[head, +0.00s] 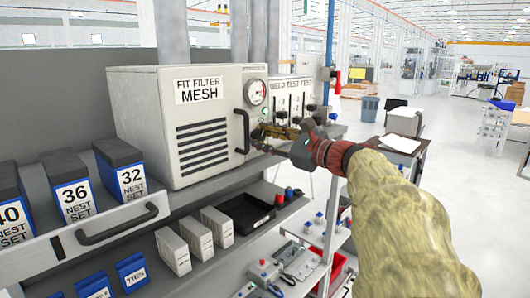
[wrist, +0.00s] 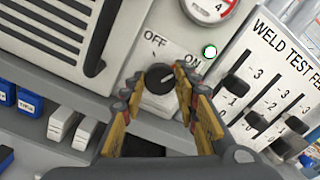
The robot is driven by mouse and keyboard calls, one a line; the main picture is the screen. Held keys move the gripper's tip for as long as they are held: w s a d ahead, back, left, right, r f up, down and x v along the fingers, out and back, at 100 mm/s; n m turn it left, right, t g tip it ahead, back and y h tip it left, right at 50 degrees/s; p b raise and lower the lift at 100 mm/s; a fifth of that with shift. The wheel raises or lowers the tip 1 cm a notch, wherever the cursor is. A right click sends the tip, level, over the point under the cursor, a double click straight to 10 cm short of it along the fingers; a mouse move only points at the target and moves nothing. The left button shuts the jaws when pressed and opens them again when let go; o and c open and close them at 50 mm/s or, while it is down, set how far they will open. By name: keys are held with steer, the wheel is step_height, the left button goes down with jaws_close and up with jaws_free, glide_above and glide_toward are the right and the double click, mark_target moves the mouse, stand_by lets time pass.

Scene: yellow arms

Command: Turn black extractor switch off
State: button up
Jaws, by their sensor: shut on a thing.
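The black extractor switch (wrist: 160,78) is a round knob on the light front panel of the machine, between the labels OFF, at its upper left, and ON, at its upper right. Its pale pointer mark appears to point toward ON. My gripper (wrist: 161,86) has its two yellow fingers on either side of the knob and is shut on it. A small round green-white lamp (wrist: 209,50) is beside ON. In the head view my gripper (head: 268,132) is at the cabinet's front right, and it hides the switch.
The FIT FILTER MESH cabinet (head: 160,130) has a black handle (head: 242,131) left of my gripper and a gauge (head: 255,92) above it. The WELD TEST FEED panel with black sliders (wrist: 236,87) is close on the right. Shelves with boxes are below.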

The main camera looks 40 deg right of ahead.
steer(key=n+b, duration=0.2)
steer(key=b, duration=0.1)
steer(key=n+b, duration=0.2)
steer(key=b, duration=0.2)
steer(key=shift+f+n, duration=0.4)
steer(key=n+b, duration=0.3)
steer(key=b, duration=0.2)
steer(key=shift+n, duration=0.3)
steer(key=n+b, duration=0.3)
steer(key=b, duration=0.1)
steer(key=shift+b, duration=0.3)
steer(key=n+b, duration=0.3)
steer(key=shift+r, duration=0.2)
steer(key=o, duration=1.1)
steer(key=shift+o, duration=0.3)
steer(key=shift+a, duration=0.1)
steer(key=s+d, duration=0.1)
steer(key=s, duration=1.1)
